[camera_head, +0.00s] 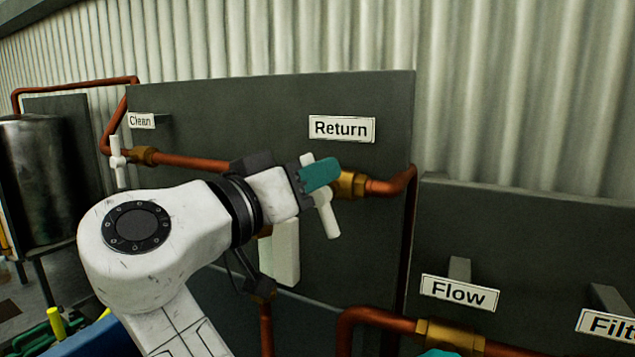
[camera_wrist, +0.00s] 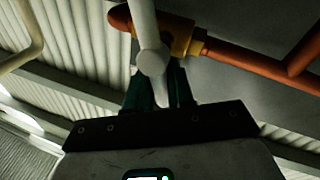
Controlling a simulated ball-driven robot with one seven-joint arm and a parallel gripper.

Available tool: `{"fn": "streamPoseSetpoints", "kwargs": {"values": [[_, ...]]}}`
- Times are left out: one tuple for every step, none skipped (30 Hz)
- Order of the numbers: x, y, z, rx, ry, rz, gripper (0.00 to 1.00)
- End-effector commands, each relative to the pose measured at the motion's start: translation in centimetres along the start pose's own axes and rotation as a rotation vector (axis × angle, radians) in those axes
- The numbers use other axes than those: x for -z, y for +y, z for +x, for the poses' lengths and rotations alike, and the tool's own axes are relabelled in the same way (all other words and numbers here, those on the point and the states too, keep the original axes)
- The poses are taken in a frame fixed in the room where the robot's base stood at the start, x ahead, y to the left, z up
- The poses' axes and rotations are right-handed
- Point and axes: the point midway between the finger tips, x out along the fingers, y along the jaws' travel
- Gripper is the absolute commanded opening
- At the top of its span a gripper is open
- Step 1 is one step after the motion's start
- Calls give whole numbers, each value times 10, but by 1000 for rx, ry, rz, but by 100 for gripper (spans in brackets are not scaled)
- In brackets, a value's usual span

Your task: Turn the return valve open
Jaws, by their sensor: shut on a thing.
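The return valve has a white handle (camera_head: 328,218) and a brass body (camera_head: 353,185) on a copper pipe, below the "Return" sign (camera_head: 342,129). The handle is tilted, its lower end to the right in the head view. My gripper (camera_head: 320,174), with teal fingers, is shut on the handle's middle; the fingers hide part of it. In the wrist view the white handle (camera_wrist: 147,38) runs from the top edge to between my gripper's teal fingers (camera_wrist: 157,88). The brass body (camera_wrist: 180,38) shows just behind it.
A "Clean" sign (camera_head: 142,121) and an upright white valve handle (camera_head: 117,163) are at left. A "Flow" sign (camera_head: 459,293) is at lower right. Copper pipes (camera_head: 410,178) run along the dark panels. A metal tank (camera_head: 40,185) stands at far left.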

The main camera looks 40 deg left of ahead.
Motion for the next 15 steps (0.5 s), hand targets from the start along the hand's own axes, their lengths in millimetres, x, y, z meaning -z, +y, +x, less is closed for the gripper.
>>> {"fn": "streamPoseSetpoints", "kwargs": {"values": [[-2,-3,-1,1,13,-44,0],[-2,-3,-1,1,20,-71,0],[-2,-5,-1,1,31,-108,0],[-2,-5,-2,2,38,-136,0],[-2,-6,-2,2,45,-164,0],[-2,-7,-2,1,55,-200,0],[-2,-8,-2,1,63,-228,0],[-2,-8,-2,1,70,-256,0],[-3,-9,-3,0,80,-292,0],[-3,-10,-3,1,88,-320,0],[-3,-10,-3,1,95,-347,0],[-3,-11,-3,1,104,-384,0],[-4,-12,-3,1,112,-411,0],[-4,-13,-3,2,120,-439,0],[-4,-14,-4,2,129,-476,0]]}}
